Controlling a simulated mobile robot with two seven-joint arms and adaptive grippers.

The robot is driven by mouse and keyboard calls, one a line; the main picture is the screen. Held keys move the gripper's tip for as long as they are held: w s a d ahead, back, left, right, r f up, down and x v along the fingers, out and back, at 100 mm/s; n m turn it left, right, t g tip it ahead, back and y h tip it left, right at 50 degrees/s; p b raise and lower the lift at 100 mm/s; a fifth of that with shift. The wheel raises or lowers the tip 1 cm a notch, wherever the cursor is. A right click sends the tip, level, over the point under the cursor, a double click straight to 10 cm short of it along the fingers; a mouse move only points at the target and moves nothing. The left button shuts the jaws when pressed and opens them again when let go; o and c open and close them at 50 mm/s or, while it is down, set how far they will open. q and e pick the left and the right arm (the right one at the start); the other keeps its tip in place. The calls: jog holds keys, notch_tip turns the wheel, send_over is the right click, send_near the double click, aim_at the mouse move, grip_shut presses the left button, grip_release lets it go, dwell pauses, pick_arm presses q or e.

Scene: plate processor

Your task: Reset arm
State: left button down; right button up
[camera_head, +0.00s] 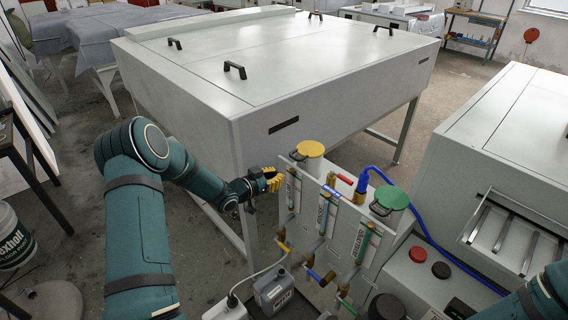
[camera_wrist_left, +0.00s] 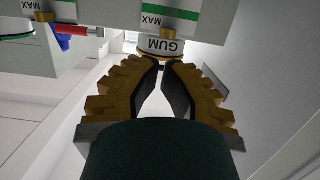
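My left arm comes in from the left in the head view. Its gripper (camera_head: 272,180), with yellow fingers, is beside the left end of the upright valve panel (camera_head: 313,208), near the yellow-lidded funnel (camera_head: 310,149). In the left wrist view, the fingers (camera_wrist_left: 163,72) lean toward each other with a narrow empty gap at the tips. A fitting labelled GUM (camera_wrist_left: 167,47) shows beyond the tips; I cannot tell whether they touch it. Part of my right arm (camera_head: 540,300) shows at the bottom right corner; its gripper is out of view.
A large white processor (camera_head: 270,70) with black handles stands behind. The panel carries several labelled tubes, a green-lidded funnel (camera_head: 390,198) and a blue hose (camera_head: 430,238). A second white machine (camera_head: 510,130) is at right. A grey pump unit (camera_head: 273,293) sits below.

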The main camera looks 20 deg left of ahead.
pick_arm(q)
jog(key=s+d+f+n+g+y, duration=0.1)
jog(key=s+d+f+n+g, duration=0.15)
jog(key=s+d+f, duration=0.45)
jog(key=s+d+f+n+g, duration=0.2)
jog(key=s+d+f+g, duration=0.25)
jog(key=d, duration=0.55)
jog(key=s+d+f+g, duration=0.1)
jog(key=s+d+g, duration=0.2)
jog(key=s, duration=0.7)
jog(key=s+d+f+n+g+y, duration=0.1)
jog(key=s+d+f+g, duration=0.1)
jog(key=s, duration=0.8)
jog(key=shift+d+f+g, duration=0.15)
jog(key=shift+d+g, duration=0.35)
jog(key=shift+d, duration=0.35)
